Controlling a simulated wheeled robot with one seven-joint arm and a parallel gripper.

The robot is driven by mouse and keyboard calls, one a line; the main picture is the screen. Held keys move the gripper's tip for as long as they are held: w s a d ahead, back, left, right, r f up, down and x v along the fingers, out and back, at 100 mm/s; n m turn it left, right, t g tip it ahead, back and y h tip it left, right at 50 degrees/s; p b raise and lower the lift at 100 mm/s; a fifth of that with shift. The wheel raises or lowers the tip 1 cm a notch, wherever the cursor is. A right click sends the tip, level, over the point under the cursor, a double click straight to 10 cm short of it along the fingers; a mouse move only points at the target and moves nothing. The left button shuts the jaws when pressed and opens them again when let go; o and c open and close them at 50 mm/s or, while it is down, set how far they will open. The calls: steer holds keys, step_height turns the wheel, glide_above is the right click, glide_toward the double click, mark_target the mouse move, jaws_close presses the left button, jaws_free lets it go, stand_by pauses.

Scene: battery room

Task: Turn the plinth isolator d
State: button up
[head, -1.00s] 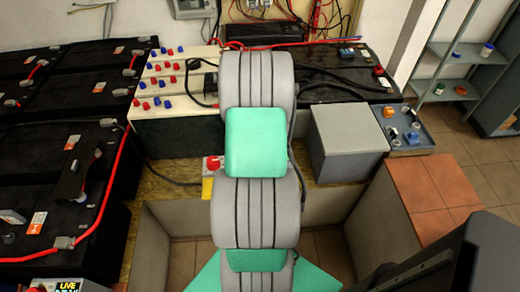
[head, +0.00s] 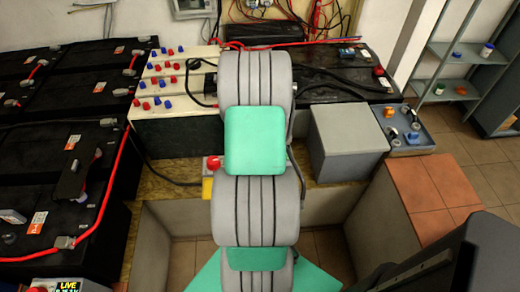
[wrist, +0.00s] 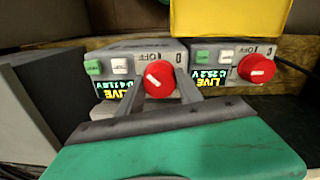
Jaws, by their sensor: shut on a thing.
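Two grey isolator boxes show in the wrist view, each with a red rotary knob and a lit LIVE display whose text appears upside down. My gripper (wrist: 160,86) is shut on the red knob (wrist: 159,73) of the left isolator (wrist: 112,60), one dark finger on each side. That knob's white mark lies slanted. The right isolator (wrist: 225,58) has its own red knob (wrist: 257,68), untouched. I cannot read which one is d. In the head view my arm hides the gripper; a red knob (head: 213,163) shows beside the arm.
A yellow block (wrist: 230,18) stands behind the isolators in the wrist view. Black batteries (head: 50,185) with red cables fill the left. A grey box (head: 348,145) and a panel with blue and orange parts (head: 405,135) stand right of my arm.

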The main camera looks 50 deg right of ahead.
steer(key=m, duration=0.4)
steer(key=shift+d+m, duration=0.1)
steer(key=shift+m, duration=0.2)
steer(key=m, duration=0.4)
steer(key=shift+w, duration=0.1)
steer(key=shift+m, duration=0.3)
steer(key=shift+r, duration=0.1)
steer(key=o, duration=1.4)
steer(key=shift+c, duration=0.2)
step_height(320, 180, up, 8)
steer(key=shift+f, duration=0.15)
